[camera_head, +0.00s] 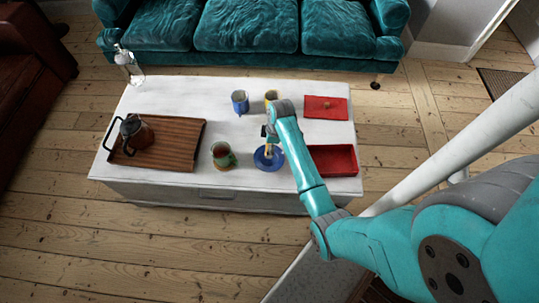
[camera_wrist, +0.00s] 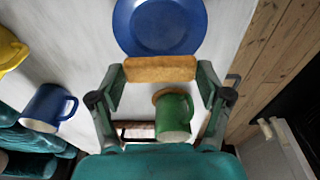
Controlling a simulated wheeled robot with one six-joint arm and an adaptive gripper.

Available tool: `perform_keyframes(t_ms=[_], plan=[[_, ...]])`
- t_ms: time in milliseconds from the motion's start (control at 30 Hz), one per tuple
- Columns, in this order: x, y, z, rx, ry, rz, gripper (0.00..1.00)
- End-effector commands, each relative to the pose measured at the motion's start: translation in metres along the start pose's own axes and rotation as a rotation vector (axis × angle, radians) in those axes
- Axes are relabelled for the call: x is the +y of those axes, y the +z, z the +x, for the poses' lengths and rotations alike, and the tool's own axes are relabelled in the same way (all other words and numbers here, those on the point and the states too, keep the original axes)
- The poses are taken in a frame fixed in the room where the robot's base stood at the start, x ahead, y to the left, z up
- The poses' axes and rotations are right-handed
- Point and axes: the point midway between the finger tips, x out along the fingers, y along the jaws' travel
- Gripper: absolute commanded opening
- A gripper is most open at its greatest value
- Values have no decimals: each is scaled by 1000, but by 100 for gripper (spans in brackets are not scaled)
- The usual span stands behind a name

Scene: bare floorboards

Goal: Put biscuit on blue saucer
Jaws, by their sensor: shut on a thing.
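The biscuit (camera_wrist: 160,69) is a tan bar held crosswise between the fingertips of my gripper (camera_wrist: 160,73) in the wrist view. My gripper is shut on it. The blue saucer (camera_wrist: 160,28) lies just beyond the biscuit in the wrist view, its surface bare where it shows. In the head view the saucer (camera_head: 259,161) sits near the table's front edge, partly hidden by my arm. There my gripper (camera_head: 268,138) is over the saucer's far side. I cannot tell the exact height of the biscuit above it.
On the white table (camera_head: 180,95), a green mug (camera_head: 223,156) stands left of the saucer. A red box (camera_head: 346,159) is right of it. A blue mug (camera_head: 240,103), yellow mug (camera_head: 271,97) and red tray (camera_head: 339,107) are behind. A wooden tray (camera_head: 180,143) with a pot is left.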

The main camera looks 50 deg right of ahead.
Motion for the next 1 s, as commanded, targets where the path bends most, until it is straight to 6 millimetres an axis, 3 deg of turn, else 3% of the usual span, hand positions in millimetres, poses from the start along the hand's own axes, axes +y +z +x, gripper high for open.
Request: perform_keyframes(t_ms=[100,533,1000], plan=[[0,3,18,-1,-2,1,60],[0,9,64,-1,-1,0,60],[0,10,72,-1,1,1,60]])
